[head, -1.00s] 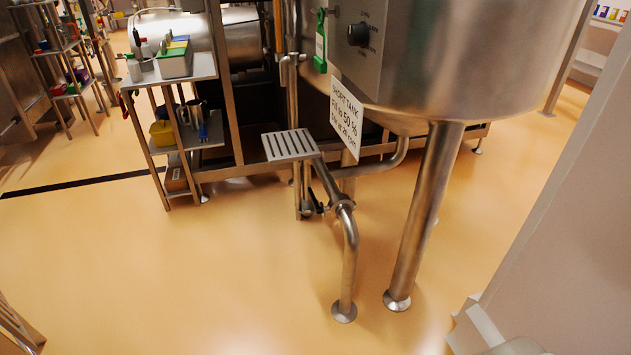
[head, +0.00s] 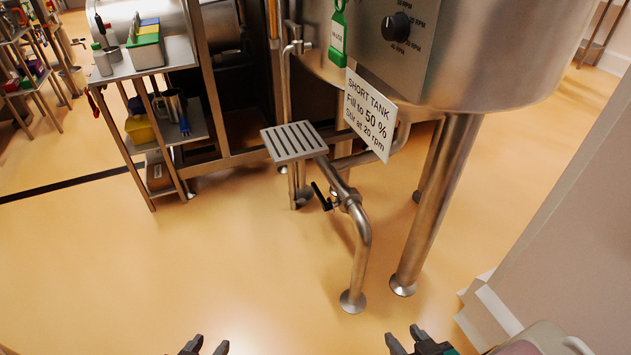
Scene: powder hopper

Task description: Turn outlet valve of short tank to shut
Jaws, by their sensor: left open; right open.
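The short tank (head: 490,85) is a large steel vessel on legs at the upper right, with a sign (head: 369,114) reading SHORT TANK, Fill to 50 %, Stir at 20 rpm. A steel outlet pipe (head: 362,240) runs low beneath it and bends down to a round floor foot. A black valve handle (head: 321,196) sits beside this pipe, slanting down to the right, roughly along the pipe's slanted stretch. My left gripper (head: 208,344) and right gripper (head: 403,338) are open and empty at the bottom edge, well apart from the handle. Only their fingertips and nearby parts show.
A slatted step (head: 292,141) stands just above and left of the valve. A black dial (head: 396,27) and a green tag (head: 338,38) are on the tank. A steel shelf cart (head: 120,70) is at left, a pale wall block (head: 570,210) at right. The front floor is clear.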

